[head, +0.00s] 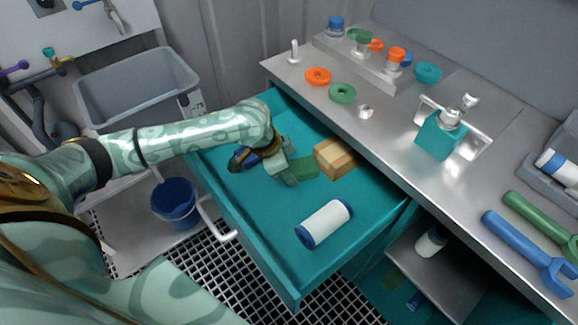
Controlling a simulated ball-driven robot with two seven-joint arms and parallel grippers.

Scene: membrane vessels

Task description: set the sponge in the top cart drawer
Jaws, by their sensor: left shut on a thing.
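The teal top drawer (265,222) of the cart is pulled open. My left gripper (290,171) is inside the drawer's outline, low over its floor, with its fingers pointing to the right. It is shut on a flat dark green piece (306,168), which looks like the sponge; the fingers hide part of it. I cannot tell whether the sponge touches the drawer floor. My right gripper is out of view.
In the drawer, a tan block (333,157) lies right beside the green piece, and a white roll with blue ends (325,222) lies nearer the front. The steel worktop (390,150) overhangs the drawer's back. A blue bucket (174,198) stands left.

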